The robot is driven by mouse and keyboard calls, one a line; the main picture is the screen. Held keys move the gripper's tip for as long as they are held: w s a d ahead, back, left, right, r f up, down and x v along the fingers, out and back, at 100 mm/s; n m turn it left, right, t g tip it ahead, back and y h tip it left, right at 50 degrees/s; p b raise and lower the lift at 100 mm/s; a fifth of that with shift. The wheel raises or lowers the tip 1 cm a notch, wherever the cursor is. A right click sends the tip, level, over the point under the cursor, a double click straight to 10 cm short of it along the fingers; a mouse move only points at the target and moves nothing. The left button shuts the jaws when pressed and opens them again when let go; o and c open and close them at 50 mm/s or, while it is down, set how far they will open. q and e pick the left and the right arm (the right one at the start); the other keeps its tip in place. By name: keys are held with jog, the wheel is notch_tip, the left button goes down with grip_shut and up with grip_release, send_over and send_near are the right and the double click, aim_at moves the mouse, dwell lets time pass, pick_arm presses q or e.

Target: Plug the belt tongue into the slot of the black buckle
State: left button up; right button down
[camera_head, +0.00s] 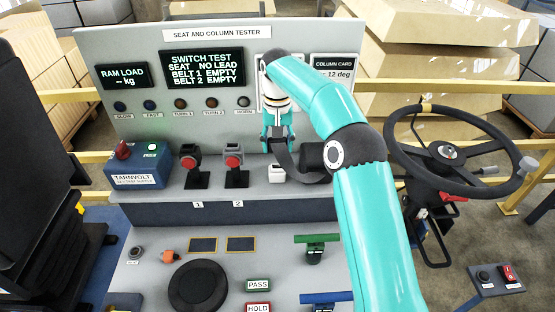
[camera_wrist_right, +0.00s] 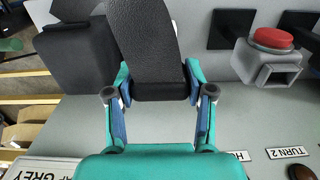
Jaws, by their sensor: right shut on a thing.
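My right gripper (camera_head: 278,142) is shut on the dark belt tongue (camera_wrist_right: 160,90); its black webbing (camera_wrist_right: 145,40) runs out from between the fingers. In the head view the webbing (camera_head: 285,160) loops toward a dark block at the right. The tongue's metal tip is not clearly visible. The black buckle (camera_head: 189,163), with a red button, stands on the ledge above label 1, left of and apart from my gripper. A grey buckle (camera_head: 234,160), also red-buttoned, stands above label 2, nearer my gripper; it also shows in the wrist view (camera_wrist_right: 262,68). My left gripper is out of view.
The tester panel (camera_head: 150,50) rises behind the ledge; its screen (camera_head: 202,70) reads both belts empty. A blue box (camera_head: 138,170) stands left of the black buckle. A steering wheel (camera_head: 420,185) is at the right. My right arm covers part of the panel and bench.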

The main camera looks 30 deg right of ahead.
jog(key=shift+a+r, duration=0.1)
dwell(0.3)
jog(key=shift+a, duration=0.35)
jog(key=a+f, duration=0.1)
jog(key=a, duration=0.1)
jog(key=s+a+f+n, duration=0.1)
jog(key=a+f, duration=0.1)
jog(key=s+a+f+n+b, duration=0.1)
jog(key=a, duration=0.1)
jog(key=shift+f, duration=0.35)
jog(key=s+a+f+n, duration=0.2)
jog(key=s+a+f, duration=0.1)
jog(key=f, duration=0.3)
jog(key=s+a+f+n, duration=0.2)
jog(key=s+a+f, duration=0.2)
jog(key=a+f, duration=0.2)
jog(key=shift+a+f+b, duration=0.2)
jog(key=shift+f+b, duration=0.15)
jog(key=shift+f, duration=0.3)
jog(key=shift+s, duration=0.2)
